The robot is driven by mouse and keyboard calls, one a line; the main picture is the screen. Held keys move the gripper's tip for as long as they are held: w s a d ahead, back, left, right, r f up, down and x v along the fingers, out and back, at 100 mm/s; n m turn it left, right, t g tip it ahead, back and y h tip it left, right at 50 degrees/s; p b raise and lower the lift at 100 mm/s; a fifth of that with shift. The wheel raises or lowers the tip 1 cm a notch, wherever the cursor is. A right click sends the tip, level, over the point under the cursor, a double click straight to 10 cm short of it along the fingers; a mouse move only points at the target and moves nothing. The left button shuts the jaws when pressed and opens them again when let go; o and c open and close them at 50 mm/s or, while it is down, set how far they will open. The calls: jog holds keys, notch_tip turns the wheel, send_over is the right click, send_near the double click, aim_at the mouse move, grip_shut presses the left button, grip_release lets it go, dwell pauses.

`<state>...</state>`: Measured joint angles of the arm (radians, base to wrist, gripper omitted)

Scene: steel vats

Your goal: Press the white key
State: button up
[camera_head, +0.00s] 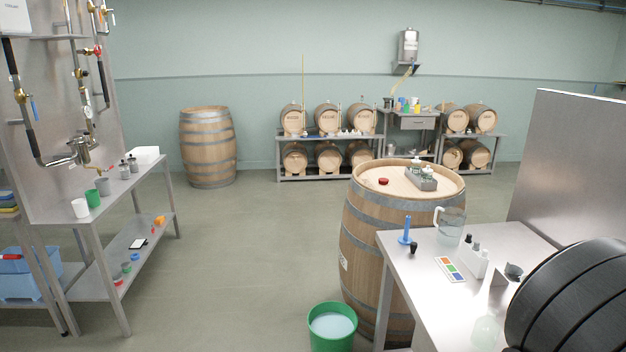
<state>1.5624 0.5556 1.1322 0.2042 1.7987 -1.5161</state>
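I cannot make out a key that is clearly white. A small white card or pad (450,269) with green, blue and orange patches lies flat on the steel table (510,238) at the right. It is too small to tell whether the patches are keys. A small black-and-white flat object (138,244) lies on the lower shelf of the left bench, its details also too small to read. My gripper is not in view; a large dark rounded shape, which I cannot identify for sure, covers the lower right corner.
On the right table stand a clear jug (450,226), a blue stand (406,232), a white rack with bottles (474,261) and a clear flask (486,328). A barrel (365,225) and a green bucket (331,342) stand left of it. The middle floor is clear.

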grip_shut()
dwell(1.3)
